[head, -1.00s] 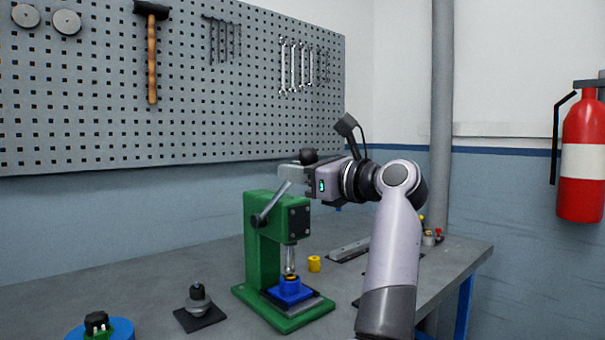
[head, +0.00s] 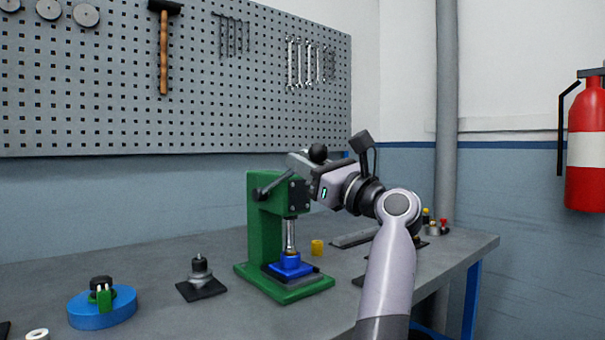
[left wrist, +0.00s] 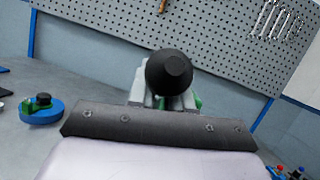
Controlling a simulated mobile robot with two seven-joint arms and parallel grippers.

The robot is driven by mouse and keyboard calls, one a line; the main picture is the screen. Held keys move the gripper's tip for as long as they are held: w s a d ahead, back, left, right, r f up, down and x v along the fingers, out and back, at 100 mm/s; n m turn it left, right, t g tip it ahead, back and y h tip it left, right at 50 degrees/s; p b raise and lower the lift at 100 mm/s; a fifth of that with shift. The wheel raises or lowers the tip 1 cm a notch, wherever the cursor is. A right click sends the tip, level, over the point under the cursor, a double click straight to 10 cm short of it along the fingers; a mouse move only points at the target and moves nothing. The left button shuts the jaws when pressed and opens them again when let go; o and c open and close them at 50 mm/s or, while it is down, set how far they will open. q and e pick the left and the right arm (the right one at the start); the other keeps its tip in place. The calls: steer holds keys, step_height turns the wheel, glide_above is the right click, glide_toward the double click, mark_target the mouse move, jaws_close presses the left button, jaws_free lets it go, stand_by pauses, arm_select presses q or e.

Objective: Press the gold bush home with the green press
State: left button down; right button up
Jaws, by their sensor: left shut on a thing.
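The green press (head: 267,225) stands on the bench with its ram (head: 290,237) down at the top of the blue block (head: 290,264) on its base. The gold bush cannot be made out now; the ram's lower end covers its place. My left gripper (head: 303,161) is at the top of the press, shut on the lever's black knob (head: 318,152). The knob also shows between the pale fingers in the left wrist view (left wrist: 169,73). The lever (head: 271,188) slopes up to the right toward it. My right gripper is not in view.
A yellow cylinder (head: 317,247) stands right of the press. A blue round stand (head: 102,307) and a grey part on a dark plate (head: 200,275) are to the left. Small parts (head: 433,226) lie at the right bench end. A pegboard (head: 180,85) hangs behind.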

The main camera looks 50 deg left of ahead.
arm_select(q)
steer(key=shift+d+f, duration=0.15)
steer(key=shift+f, duration=0.5)
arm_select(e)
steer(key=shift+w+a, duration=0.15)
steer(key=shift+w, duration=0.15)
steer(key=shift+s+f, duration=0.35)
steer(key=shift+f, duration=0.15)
arm_select(q)
steer(key=c, duration=1.1)
jaws_free()
steer(key=shift+s, duration=0.15)
steer(key=shift+c, duration=0.2)
steer(key=shift+r, duration=0.1)
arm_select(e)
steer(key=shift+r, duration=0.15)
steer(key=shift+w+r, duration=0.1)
arm_select(q)
steer(key=v, duration=0.7)
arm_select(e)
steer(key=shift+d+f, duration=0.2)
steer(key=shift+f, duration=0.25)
